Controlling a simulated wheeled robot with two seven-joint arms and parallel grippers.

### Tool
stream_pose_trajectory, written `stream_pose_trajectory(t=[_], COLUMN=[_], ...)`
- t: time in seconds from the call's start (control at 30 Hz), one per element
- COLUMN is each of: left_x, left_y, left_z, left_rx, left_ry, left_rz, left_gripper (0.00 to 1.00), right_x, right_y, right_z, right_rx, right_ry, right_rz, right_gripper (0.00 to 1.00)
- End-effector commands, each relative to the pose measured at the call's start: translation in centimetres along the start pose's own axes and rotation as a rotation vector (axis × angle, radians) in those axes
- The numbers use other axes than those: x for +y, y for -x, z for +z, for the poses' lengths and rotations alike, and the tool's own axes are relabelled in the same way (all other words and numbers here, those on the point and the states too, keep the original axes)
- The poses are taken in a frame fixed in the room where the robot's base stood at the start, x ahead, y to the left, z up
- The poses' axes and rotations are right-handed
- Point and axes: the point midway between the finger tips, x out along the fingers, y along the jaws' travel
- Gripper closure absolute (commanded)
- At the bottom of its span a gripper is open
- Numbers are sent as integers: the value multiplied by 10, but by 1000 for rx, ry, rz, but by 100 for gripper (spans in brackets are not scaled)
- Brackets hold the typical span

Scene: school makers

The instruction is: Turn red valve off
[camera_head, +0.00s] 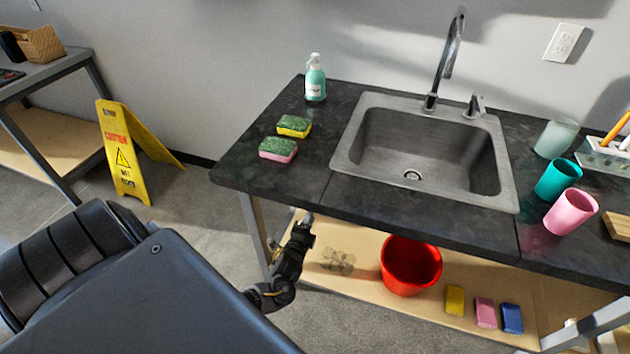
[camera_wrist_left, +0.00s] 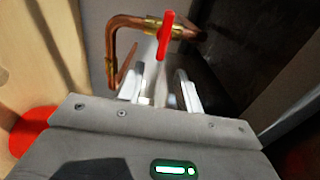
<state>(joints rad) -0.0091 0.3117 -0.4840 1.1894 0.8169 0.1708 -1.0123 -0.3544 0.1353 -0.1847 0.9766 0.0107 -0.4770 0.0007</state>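The red valve handle (camera_wrist_left: 165,36) shows in the left wrist view, on a brass fitting of a bent copper pipe (camera_wrist_left: 112,42). In the head view the valve and pipe are not visible. My left gripper (camera_head: 303,222) reaches under the front left edge of the counter in the head view. In the left wrist view its two fingers (camera_wrist_left: 158,82) are apart, with the red handle just ahead of and between their tips. I cannot tell whether a finger touches the handle. My right gripper is in neither view.
The dark counter (camera_head: 240,165) with its sink (camera_head: 420,150) overhangs a wooden lower shelf (camera_head: 460,268). A red bucket (camera_head: 410,266) stands on that shelf, right of my left gripper. A table leg (camera_head: 254,235) is close on its left. A yellow caution sign (camera_head: 122,155) stands further left.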

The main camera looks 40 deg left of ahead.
Motion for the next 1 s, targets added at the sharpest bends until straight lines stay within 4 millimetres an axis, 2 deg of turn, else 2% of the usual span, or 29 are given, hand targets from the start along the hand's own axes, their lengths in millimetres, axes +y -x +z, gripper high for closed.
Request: stream_pose_trajectory(t=[0.1, 0.27, 1.0], left_x=[0, 0, 0], left_y=[17, 27, 29], left_z=[0, 0, 4], left_rx=[0, 0, -6], left_ry=[2, 1, 0], left_rz=[1, 0, 0], left_gripper=[65, 65, 65], right_x=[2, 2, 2], right_y=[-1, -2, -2], right_z=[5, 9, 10], right_rx=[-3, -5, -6], right_ry=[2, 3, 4], right_rz=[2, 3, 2], right_gripper=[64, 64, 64])
